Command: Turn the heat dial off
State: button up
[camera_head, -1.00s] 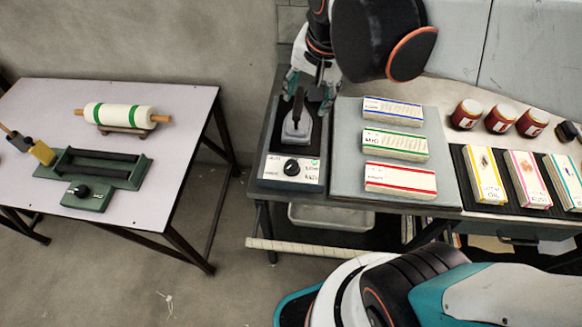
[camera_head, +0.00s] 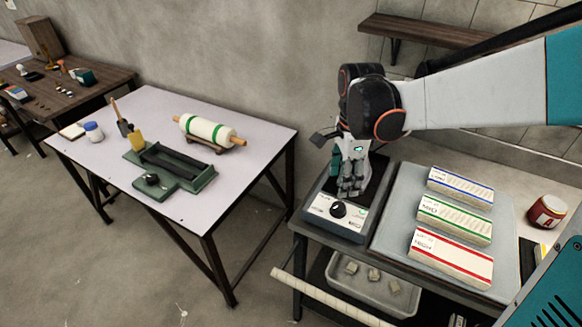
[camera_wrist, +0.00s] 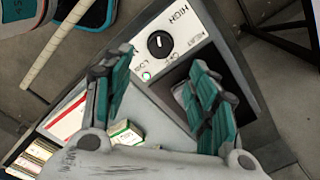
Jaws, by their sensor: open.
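The heat dial is a round black knob (camera_head: 339,209) on the white front panel of a dark heating unit (camera_head: 318,224). In the wrist view the knob (camera_wrist: 160,43) shows a white pointer mark, with the word HIGH on the panel beside it. I cannot tell the exact setting. My gripper (camera_head: 352,188) is over the unit, just behind the dial. In the wrist view its teal fingers (camera_wrist: 158,75) are spread apart, with nothing held between them. The dial shows beyond the fingertips, and no contact is visible. The grey tool seen on the unit earlier is mostly hidden.
Blue, green and red-striped blocks (camera_head: 452,258) lie on a grey board (camera_head: 392,233) right of the unit. A red jar (camera_head: 547,211) stands farther right. A tray (camera_head: 345,289) sits on the shelf below. A separate table (camera_head: 240,180) stands left, with a floor gap between.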

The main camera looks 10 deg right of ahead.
aim_at(339, 206)
notch_tip(339, 206, down, 10)
jog(key=b, duration=0.3)
jog(key=shift+r, duration=0.15)
jog(key=c, duration=1.1)
